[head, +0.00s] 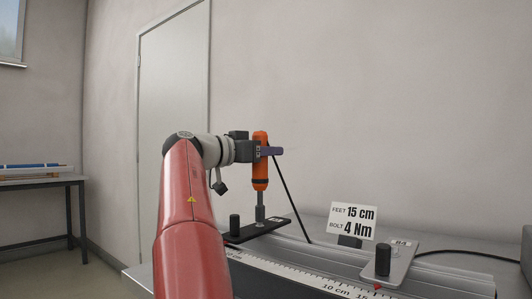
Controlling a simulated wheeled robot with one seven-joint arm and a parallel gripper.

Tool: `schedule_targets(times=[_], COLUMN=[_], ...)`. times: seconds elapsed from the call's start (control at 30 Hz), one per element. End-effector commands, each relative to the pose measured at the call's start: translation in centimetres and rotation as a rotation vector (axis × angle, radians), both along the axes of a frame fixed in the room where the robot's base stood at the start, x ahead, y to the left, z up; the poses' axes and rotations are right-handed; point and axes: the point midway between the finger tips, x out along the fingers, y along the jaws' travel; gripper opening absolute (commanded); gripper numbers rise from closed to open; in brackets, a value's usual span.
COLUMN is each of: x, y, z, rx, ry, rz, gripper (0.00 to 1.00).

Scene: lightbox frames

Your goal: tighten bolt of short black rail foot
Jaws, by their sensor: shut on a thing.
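My gripper (262,151) is shut on an orange power driver (260,178) and holds it upright. The driver's grey bit end (260,213) points straight down at the black rail foot (247,233), a flat dark plate on the rail. The bit end appears to meet the plate, but I cannot tell whether it sits on the bolt; the bolt itself is hidden. A black knob (235,225) stands on the left part of this foot.
A grey foot (399,264) with a black knob (383,261) is on the rail (440,277) at right. A scale (300,278) runs along the front. A sign (352,221) reads feet 15 cm, bolt 4 Nm. Dark cables hang behind. A side table (60,182) is far left.

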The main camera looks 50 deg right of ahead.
Motion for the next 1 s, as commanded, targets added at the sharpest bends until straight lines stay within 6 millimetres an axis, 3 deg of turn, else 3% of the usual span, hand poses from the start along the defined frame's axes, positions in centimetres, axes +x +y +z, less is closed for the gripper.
schedule_targets(times=[1.0], x=[0.00], y=[0.03], z=[-0.73], rx=[-0.001], ry=[-0.002], rz=[0.001], gripper=[0.07])
